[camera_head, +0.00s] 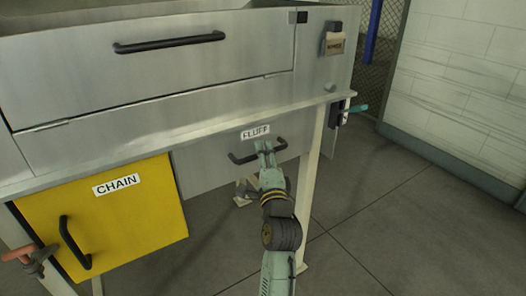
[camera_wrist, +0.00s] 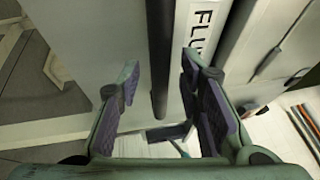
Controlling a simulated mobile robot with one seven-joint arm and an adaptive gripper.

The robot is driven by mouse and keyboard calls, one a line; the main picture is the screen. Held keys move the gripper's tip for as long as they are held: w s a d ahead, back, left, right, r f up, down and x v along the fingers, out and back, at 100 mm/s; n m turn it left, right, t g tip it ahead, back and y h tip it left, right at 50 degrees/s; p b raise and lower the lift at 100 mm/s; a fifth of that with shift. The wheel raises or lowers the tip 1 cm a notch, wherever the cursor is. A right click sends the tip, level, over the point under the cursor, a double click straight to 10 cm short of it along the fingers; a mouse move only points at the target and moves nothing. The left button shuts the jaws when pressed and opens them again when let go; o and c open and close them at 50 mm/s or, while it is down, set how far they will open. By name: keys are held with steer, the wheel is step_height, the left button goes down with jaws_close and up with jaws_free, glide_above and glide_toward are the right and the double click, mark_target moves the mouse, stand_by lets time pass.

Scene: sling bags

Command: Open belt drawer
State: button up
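No label reading "belt" shows in either view. A grey metal drawer front (camera_head: 205,170) under the bench carries a white label "FLUFF" (camera_head: 255,132) and a black bar handle (camera_head: 241,159). My gripper (camera_head: 266,147) is at this handle and hides part of it. In the wrist view my gripper (camera_wrist: 162,90) is open, with one padded finger on each side of the black handle (camera_wrist: 160,50). The cut-off label (camera_wrist: 199,30) is beside the handle there. I cannot tell whether the fingers touch the bar.
A yellow drawer (camera_head: 130,225) labelled "CHAIN" with a black handle (camera_head: 74,243) is at lower left. A wide grey drawer (camera_head: 150,75) with a black handle is above. A bench leg (camera_head: 312,180) stands close right of my gripper. Grey floor is clear at right.

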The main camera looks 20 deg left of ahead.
steer(key=shift+w+a, duration=0.15)
steer(key=shift+w, duration=0.1)
steer(key=shift+c, duration=0.5)
jaws_close()
